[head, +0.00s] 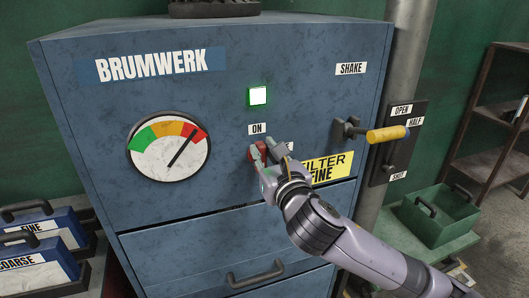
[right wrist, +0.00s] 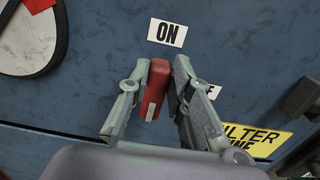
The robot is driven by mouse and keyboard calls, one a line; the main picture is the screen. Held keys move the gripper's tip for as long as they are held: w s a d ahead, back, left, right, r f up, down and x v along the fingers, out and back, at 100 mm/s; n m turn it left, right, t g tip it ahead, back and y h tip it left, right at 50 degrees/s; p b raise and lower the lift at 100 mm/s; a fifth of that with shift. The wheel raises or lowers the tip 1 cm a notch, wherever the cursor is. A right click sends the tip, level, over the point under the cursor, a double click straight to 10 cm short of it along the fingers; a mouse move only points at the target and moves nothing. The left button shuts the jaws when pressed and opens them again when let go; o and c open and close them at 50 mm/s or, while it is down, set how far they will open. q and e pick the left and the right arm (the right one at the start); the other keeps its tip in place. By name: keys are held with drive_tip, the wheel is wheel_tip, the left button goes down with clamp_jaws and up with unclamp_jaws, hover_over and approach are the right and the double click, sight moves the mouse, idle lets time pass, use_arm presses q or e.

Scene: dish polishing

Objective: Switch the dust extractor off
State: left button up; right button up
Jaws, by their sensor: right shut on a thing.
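The dust extractor (head: 90,130) is a blue cabinet marked BRUMWERK. A red switch knob (head: 253,152) sits on its front just below the ON label (head: 257,129). My right gripper (head: 265,153) is shut on the knob. In the right wrist view the red knob (right wrist: 155,88) lies between the two fingers, nearly upright under the ON label (right wrist: 167,32), with a white mark at its lower end. A second label (right wrist: 215,91) to the right is partly hidden by a finger. The lamp (head: 257,96) above is lit, with a green rim. My left gripper is not in view.
The gauge needle (head: 181,152) points into the red. A yellow-handled lever (head: 388,134) stands out at the right, beside an OPEN/HALF/SHUT plate (head: 405,150). A green bin (head: 438,218) stands lower right. Filter boxes (head: 35,275) are at lower left. A drawer handle (head: 256,275) lies below.

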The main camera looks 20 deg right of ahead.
clamp_jaws()
drive_tip(key=shift+m, duration=0.3)
drive_tip(key=m+p, duration=0.1)
drive_tip(key=m, duration=0.1)
drive_tip(key=shift+d+m+p, duration=0.3)
drive_tip(key=shift+d+p, duration=0.05)
drive_tip(key=shift+d, duration=0.05)
drive_tip(key=shift+d+f+m+p, duration=0.35)
drive_tip(key=shift+f+m, duration=0.15)
drive_tip(key=shift+m, duration=1.95)
drive_tip(key=shift+d+f+m+p, duration=0.35)
drive_tip(key=shift+f+m, duration=0.1)
drive_tip(key=shift+m, duration=2.05)
drive_tip(key=shift+d+f+m+p, duration=0.35)
drive_tip(key=shift+f+m, duration=0.15)
drive_tip(key=shift+m, duration=1.95)
drive_tip(key=shift+a, duration=0.1)
